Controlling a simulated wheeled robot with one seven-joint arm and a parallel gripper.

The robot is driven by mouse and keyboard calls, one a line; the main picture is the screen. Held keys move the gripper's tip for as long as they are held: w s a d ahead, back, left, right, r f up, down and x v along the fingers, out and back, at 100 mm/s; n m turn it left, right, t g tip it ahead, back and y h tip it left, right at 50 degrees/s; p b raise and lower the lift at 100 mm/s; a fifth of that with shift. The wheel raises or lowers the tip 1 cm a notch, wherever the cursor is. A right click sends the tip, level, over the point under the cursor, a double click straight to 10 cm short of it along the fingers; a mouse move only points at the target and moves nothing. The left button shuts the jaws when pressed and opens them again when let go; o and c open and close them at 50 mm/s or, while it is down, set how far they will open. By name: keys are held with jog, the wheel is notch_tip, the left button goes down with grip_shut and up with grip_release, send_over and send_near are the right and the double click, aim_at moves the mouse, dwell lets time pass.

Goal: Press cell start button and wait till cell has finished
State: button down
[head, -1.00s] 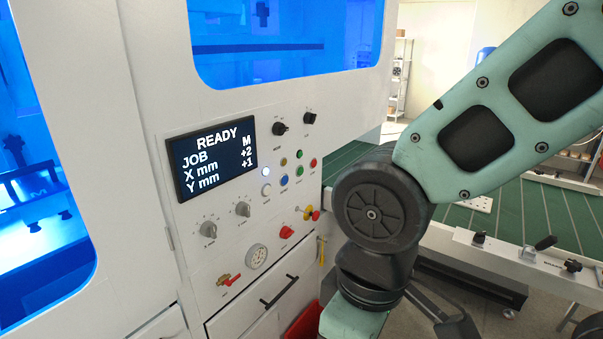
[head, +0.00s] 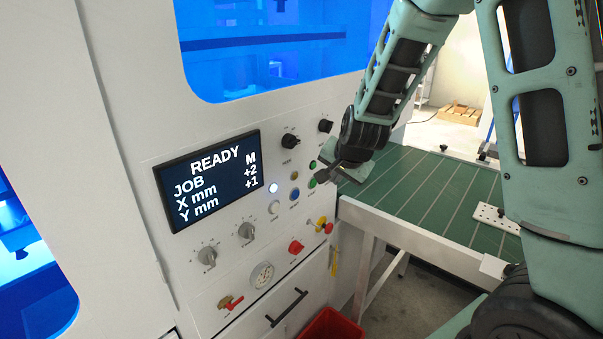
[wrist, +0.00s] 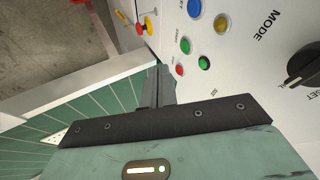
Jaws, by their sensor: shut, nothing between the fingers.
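In the wrist view the green buttons (wrist: 186,46) and (wrist: 204,62) and a red button (wrist: 179,70) lie just beyond my gripper (wrist: 158,82). My gripper (head: 320,176) is shut and empty beside the green buttons; contact cannot be told. It hides the red button in the head view.
A red-and-yellow knob (head: 323,225), a red switch (head: 296,247) and grey dials (head: 247,232) sit lower on the panel. Black knobs (head: 290,141) are above. A green slatted table (head: 420,190) stands right of the cell. A red bin (head: 332,325) is below.

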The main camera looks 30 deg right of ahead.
aim_at(313, 183)
jog(key=shift+w+d+r, duration=0.1)
jog(key=shift+w+d, duration=0.4)
jog(key=shift+d, duration=0.2)
jog(key=w+f+p, duration=0.4)
jog(key=w+f, duration=0.4)
jog(key=w, duration=0.1)
jog(key=shift+w+d, duration=0.2)
